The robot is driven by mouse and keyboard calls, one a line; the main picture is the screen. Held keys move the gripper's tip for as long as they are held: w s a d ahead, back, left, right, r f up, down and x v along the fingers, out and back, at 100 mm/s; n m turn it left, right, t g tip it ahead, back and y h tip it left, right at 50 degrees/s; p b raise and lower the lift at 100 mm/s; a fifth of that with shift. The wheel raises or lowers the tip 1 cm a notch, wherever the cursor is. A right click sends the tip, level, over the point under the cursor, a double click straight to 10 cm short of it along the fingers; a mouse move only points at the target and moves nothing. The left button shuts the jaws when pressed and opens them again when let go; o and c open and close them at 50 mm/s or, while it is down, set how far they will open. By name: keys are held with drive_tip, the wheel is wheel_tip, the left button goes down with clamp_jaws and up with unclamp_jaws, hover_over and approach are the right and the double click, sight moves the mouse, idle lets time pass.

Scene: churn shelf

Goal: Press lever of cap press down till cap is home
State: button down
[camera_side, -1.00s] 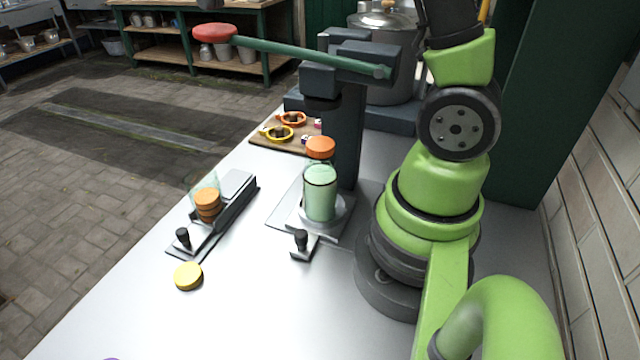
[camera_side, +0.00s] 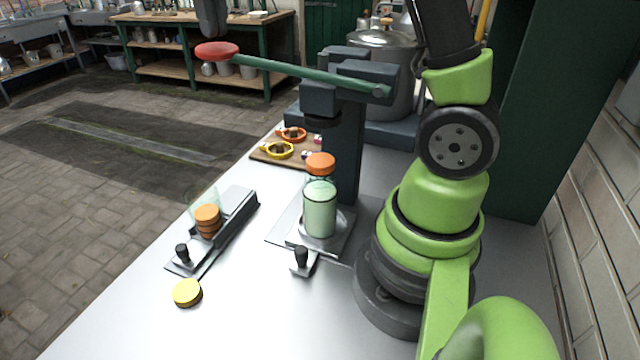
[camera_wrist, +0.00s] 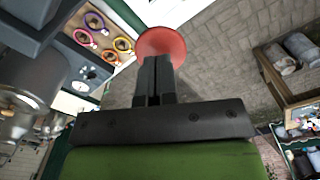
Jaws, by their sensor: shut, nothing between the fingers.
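The cap press (camera_side: 345,130) stands on the bench with its green lever (camera_side: 300,70) raised, sloping up leftward to a red knob (camera_side: 216,51). Below its head, a pale green bottle (camera_side: 320,212) stands upright on the press base, with an orange cap (camera_side: 320,161) on top. A gap shows between head and cap. My gripper (camera_side: 213,30) is shut and empty, at the top edge of the side view, just above the red knob. In the wrist view the shut fingertips (camera_wrist: 157,60) overlap the red knob (camera_wrist: 161,43); I cannot tell whether they touch it.
A cap holder with stacked orange caps (camera_side: 207,218) stands left of the press, and a yellow cap (camera_side: 187,292) lies in front of it. A board with coloured rings (camera_side: 262,156) and a large pot (camera_side: 385,45) are behind.

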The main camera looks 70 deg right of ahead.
sight(216, 47)
drive_tip(key=shift+f, duration=0.65)
drive_tip(key=shift+f, duration=0.95)
drive_tip(key=shift+w+f, duration=0.1)
drive_tip(key=shift+f, duration=0.55)
drive_tip(key=shift+f, duration=0.8)
